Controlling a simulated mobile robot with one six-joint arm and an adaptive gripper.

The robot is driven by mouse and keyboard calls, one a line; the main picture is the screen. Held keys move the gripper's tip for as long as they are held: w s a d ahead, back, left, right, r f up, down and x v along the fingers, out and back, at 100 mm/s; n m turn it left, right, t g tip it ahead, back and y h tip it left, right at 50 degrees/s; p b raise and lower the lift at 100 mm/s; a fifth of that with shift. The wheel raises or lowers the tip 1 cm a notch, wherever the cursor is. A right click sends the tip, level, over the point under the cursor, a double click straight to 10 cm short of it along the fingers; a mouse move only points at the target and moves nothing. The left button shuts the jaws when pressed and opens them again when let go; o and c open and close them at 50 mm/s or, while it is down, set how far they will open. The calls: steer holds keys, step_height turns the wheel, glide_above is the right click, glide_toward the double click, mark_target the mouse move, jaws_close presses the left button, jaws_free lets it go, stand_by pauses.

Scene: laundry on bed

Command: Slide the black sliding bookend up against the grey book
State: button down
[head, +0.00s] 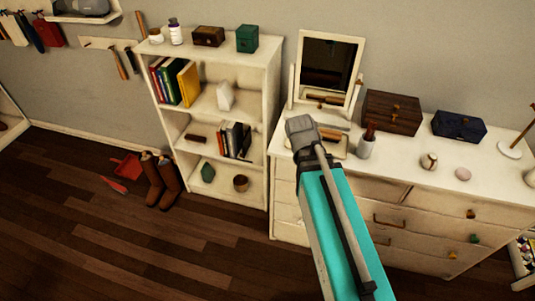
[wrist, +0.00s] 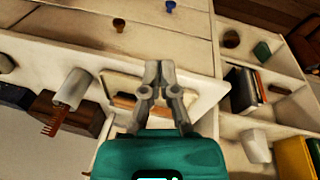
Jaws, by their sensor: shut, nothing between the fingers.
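A short row of books (head: 233,138) stands on the third level down of the white bookcase. It holds dark and grey spines with a thin red one. A dark upright piece at the right end of this row (head: 247,140) may be the black sliding bookend; I cannot clearly tell it from the books. The same row shows in the wrist view (wrist: 243,92), to the right of my gripper. My gripper (wrist: 160,66) is shut and empty over the dresser top, apart from the bookcase. In the head view I cannot make out its fingers.
The white bookcase (head: 273,75) stands left of the white dresser (head: 400,172). The dresser carries a mirror (head: 328,62), a cup with a brush (head: 365,147) and boxes. A small brown item (head: 196,138) lies left of the dark books. Coloured books (head: 176,82) stand one level above.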

steer(key=s+r+n+g+y+p, duration=0.1)
steer(key=s+r+y+p, duration=0.1)
steer(key=r+p, duration=0.6)
steer(key=shift+s+r, duration=0.55)
steer(key=shift+s, duration=0.35)
